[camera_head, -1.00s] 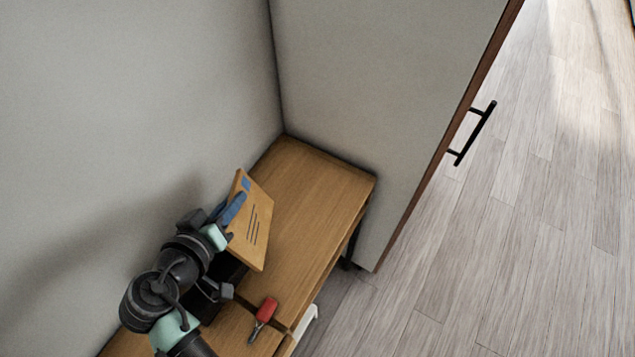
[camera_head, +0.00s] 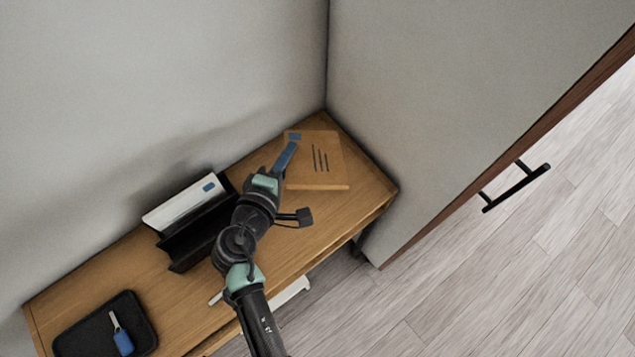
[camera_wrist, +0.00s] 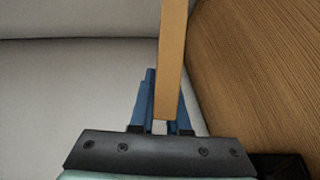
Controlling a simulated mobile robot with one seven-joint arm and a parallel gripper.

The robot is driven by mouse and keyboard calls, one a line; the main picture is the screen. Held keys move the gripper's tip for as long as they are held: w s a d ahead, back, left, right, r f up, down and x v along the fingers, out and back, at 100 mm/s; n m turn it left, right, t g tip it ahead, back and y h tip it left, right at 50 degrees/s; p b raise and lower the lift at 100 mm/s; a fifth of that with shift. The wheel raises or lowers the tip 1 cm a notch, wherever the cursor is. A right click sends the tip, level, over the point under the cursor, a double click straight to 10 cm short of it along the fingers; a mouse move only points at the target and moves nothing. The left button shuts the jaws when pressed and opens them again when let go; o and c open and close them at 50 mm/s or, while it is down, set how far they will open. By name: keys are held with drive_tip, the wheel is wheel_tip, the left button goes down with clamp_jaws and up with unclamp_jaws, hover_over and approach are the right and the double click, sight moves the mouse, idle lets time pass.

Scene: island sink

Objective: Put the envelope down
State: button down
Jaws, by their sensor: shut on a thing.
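The brown envelope (camera_head: 325,165), with dark lines and a blue stamp, is over the right end of the wooden table (camera_head: 365,195). My gripper (camera_head: 287,155) is shut on its left side with blue fingers. In the wrist view the envelope (camera_wrist: 172,60) shows edge-on as a thin upright strip between the fingers (camera_wrist: 160,115), with the wood surface to its right. In the head view it looks close to the tabletop; I cannot tell whether it touches.
A black holder (camera_head: 195,237) with a white envelope (camera_head: 183,203) stands left of my arm. A black tray (camera_head: 75,340) with a blue-handled item (camera_head: 122,338) lies at the table's left end. Grey walls border the table's back and right end.

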wheel_tip(320, 180, down, 9)
drive_tip(key=b, duration=0.7)
drive_tip(key=shift+b, duration=0.4)
drive_tip(key=c, duration=1.1)
unclamp_jaws()
drive_tip(key=shift+o, duration=0.2)
drive_tip(key=shift+p+v, duration=1.45)
drive_tip(key=shift+v, duration=2.6)
